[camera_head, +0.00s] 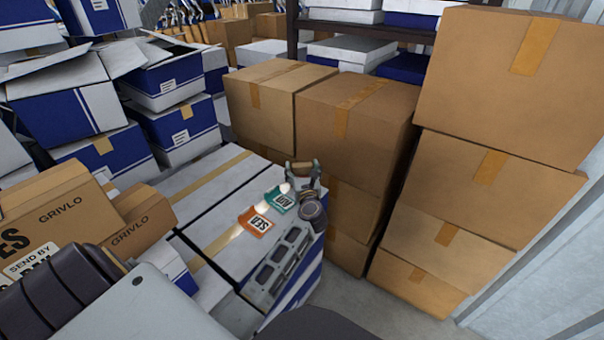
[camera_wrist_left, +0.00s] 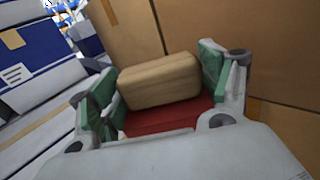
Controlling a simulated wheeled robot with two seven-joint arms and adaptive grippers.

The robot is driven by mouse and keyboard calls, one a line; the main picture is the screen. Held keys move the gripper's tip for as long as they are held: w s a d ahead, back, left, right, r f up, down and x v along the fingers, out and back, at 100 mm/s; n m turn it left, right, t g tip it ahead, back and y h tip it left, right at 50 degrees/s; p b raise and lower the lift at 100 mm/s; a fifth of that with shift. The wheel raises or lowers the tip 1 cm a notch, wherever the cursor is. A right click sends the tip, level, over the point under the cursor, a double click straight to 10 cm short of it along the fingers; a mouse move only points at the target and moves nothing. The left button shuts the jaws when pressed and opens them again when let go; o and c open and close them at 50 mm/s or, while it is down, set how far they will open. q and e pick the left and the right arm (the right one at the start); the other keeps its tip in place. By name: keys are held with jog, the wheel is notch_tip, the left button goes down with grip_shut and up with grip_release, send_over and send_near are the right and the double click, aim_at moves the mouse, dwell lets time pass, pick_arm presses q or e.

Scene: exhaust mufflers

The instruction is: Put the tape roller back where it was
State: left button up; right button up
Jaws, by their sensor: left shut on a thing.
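The tape roller (camera_wrist_left: 160,82) has a tan roll and a red body. It sits between the green-padded fingers of my left gripper (camera_wrist_left: 158,95) in the left wrist view, and the gripper is shut on it. In the head view, my left gripper (camera_head: 303,172) is over the far right end of a white and blue box (camera_head: 222,208), with the tan roll (camera_head: 299,168) just showing between its fingers. I cannot tell whether the roller touches the box top. My right gripper is not in view.
An orange packet (camera_head: 257,222) and a teal packet (camera_head: 281,198) lie on the white box beside the gripper. Brown cartons (camera_head: 350,120) stand close behind it, and a tall carton stack (camera_head: 480,170) is at the right. Grivlo cartons (camera_head: 60,205) are at the left.

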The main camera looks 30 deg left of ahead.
aim_at(302, 174)
pick_arm(q)
jog(key=shift+f, duration=0.55)
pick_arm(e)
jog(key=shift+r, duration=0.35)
pick_arm(q)
jog(key=shift+f, duration=0.1)
jog(key=o, duration=1.2)
jog(key=shift+c, duration=0.2)
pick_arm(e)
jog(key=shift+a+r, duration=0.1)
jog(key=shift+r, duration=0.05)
pick_arm(q)
jog(key=shift+s, duration=0.1)
jog(key=shift+s+d, duration=0.2)
jog(key=shift+d, duration=0.05)
jog(key=shift+v, duration=3.15)
jog(key=shift+s+d, duration=0.15)
jog(key=shift+s, duration=0.05)
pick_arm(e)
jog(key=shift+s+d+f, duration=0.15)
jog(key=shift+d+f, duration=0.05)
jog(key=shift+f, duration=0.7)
